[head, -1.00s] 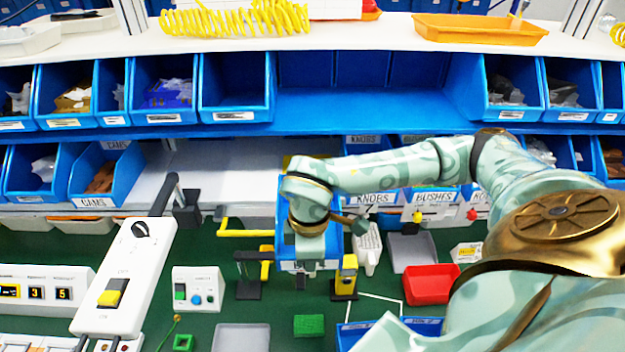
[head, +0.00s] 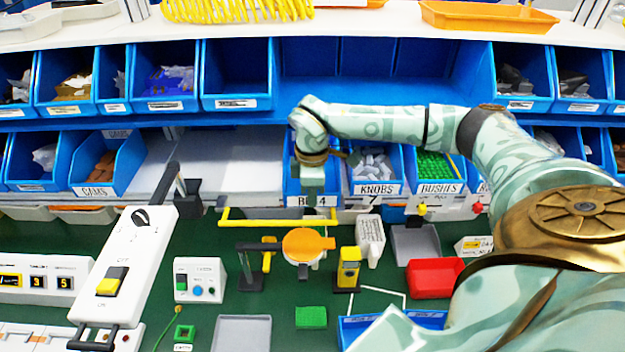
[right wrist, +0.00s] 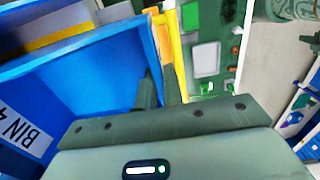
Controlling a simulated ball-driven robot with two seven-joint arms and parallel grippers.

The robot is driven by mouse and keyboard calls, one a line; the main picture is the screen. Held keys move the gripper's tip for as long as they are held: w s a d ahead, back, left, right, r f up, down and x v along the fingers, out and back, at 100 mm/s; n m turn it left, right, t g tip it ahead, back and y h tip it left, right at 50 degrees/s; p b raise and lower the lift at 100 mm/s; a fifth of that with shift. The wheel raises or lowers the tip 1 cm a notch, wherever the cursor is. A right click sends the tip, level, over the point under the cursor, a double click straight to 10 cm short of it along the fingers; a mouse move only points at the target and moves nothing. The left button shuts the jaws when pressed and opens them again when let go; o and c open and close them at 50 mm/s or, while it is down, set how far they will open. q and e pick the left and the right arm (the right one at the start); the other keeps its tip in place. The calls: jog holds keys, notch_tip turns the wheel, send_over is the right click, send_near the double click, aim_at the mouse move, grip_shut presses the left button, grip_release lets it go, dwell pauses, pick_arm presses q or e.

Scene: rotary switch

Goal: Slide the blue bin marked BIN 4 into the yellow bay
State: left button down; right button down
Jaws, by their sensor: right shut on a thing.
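The blue bin marked BIN 4 (head: 293,192) stands upright in the lower shelf row, just left of the KNOBS bin. Its label faces the front, partly covered by my right gripper (head: 312,190). In the right wrist view the bin (right wrist: 90,75) fills the left side, and my right gripper (right wrist: 160,92) is shut on its edge. My left gripper is not in view.
The KNOBS bin (head: 377,188) and BUSHES bin (head: 440,187) stand to the right. A grey shelf stretch (head: 230,165) is empty to the left. A yellow rail (head: 275,222) runs just in front. An orange disc (head: 303,243) and a yellow post (head: 348,268) stand on the green bench.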

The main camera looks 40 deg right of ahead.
jog(key=w+d, duration=0.1)
jog(key=w, duration=0.1)
jog(key=w+d+b, duration=0.1)
jog(key=w+d, duration=0.1)
jog(key=shift+w+d+f+b, duration=0.1)
jog(key=shift+d+f+b, duration=0.1)
jog(key=shift+b, duration=0.1)
jog(key=shift+f, duration=0.45)
jog(key=c, duration=1.5)
grip_release()
jog(key=shift+o, duration=0.2)
notch_tip(320, 180, up, 16)
jog(key=shift+r+b, duration=0.15)
jog(key=shift+b, duration=0.15)
